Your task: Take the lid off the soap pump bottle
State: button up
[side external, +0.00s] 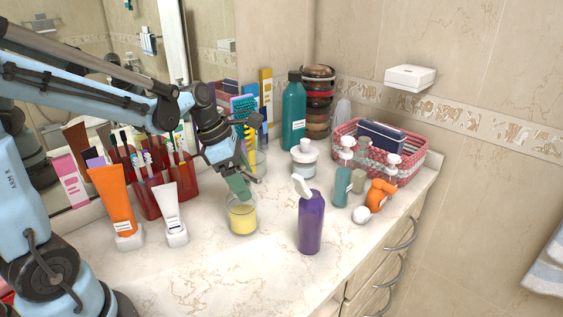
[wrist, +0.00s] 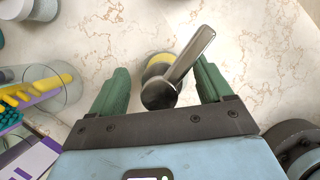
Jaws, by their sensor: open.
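The soap pump bottle (side external: 242,218) is a short clear jar with yellow soap, upright on the counter. Its yellow soap (wrist: 157,69) shows partly in the wrist view. The lid (wrist: 161,93) is a dark metallic pump top with a long spout pointing to the upper right in the wrist view. My gripper (side external: 239,187) is directly above the jar, fingers pointing down. In the wrist view my gripper (wrist: 163,80) is open, with green fingers on either side of the lid and gaps visible. The lid is hidden behind my fingers in the side view.
A purple bottle (side external: 311,222) stands close to the right. A white tube (side external: 171,215) and an orange tube (side external: 115,200) stand left, by red toothbrush holders (side external: 146,195). A glass (side external: 254,160) stands behind. The front counter (side external: 200,278) is clear.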

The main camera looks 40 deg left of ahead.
jog(key=c, duration=1.1)
jog(key=shift+r, duration=0.1)
